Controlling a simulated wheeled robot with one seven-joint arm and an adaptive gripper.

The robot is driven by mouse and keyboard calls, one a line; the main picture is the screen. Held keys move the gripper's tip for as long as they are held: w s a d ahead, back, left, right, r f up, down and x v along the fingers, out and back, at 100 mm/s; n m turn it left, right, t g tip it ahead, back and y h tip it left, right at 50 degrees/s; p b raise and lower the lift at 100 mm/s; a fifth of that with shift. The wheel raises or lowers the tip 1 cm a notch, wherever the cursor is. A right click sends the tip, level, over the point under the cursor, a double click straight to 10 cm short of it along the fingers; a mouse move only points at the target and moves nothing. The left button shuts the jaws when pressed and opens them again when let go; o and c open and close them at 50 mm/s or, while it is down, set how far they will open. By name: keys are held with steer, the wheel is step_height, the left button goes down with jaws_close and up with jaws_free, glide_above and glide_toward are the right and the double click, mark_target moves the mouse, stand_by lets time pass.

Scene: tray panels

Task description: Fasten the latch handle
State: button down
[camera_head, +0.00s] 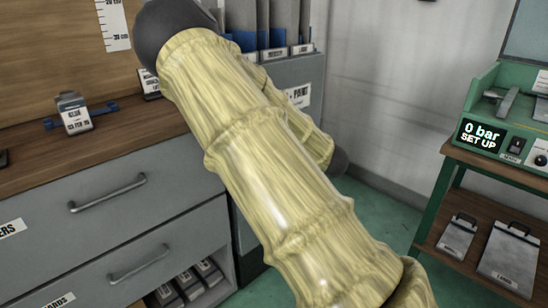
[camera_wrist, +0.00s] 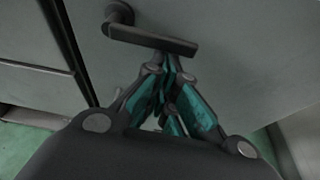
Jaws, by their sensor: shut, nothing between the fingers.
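The latch handle (camera_wrist: 150,39) shows in the wrist view as a dark grey lever. It runs from a round pivot (camera_wrist: 119,13) at the upper left toward the right, sloping slightly down in the picture. It is mounted on a pale grey panel (camera_wrist: 245,65). My gripper (camera_wrist: 168,66) is shut and empty, its teal-padded fingers just below the lever's right half in the picture. I cannot tell whether the fingertips touch the lever. In the head view my arm fills the middle, and neither the handle nor my gripper can be made out.
A grey drawer unit (camera_head: 130,212) with a wooden top stands at the left, carrying a small labelled block (camera_head: 75,113). A green machine (camera_head: 507,120) reading "0 bar SET UP" sits on a stand at the right. Green floor (camera_head: 385,207) shows between them.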

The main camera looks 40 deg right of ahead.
steer(key=shift+f, duration=0.1)
step_height(320, 180, down, 4)
steer(key=f+b, duration=0.1)
steer(key=b, duration=0.2)
steer(key=r+p+v, duration=0.1)
steer(key=p+v, duration=0.1)
steer(key=v, duration=0.8)
steer(key=shift+a, duration=0.2)
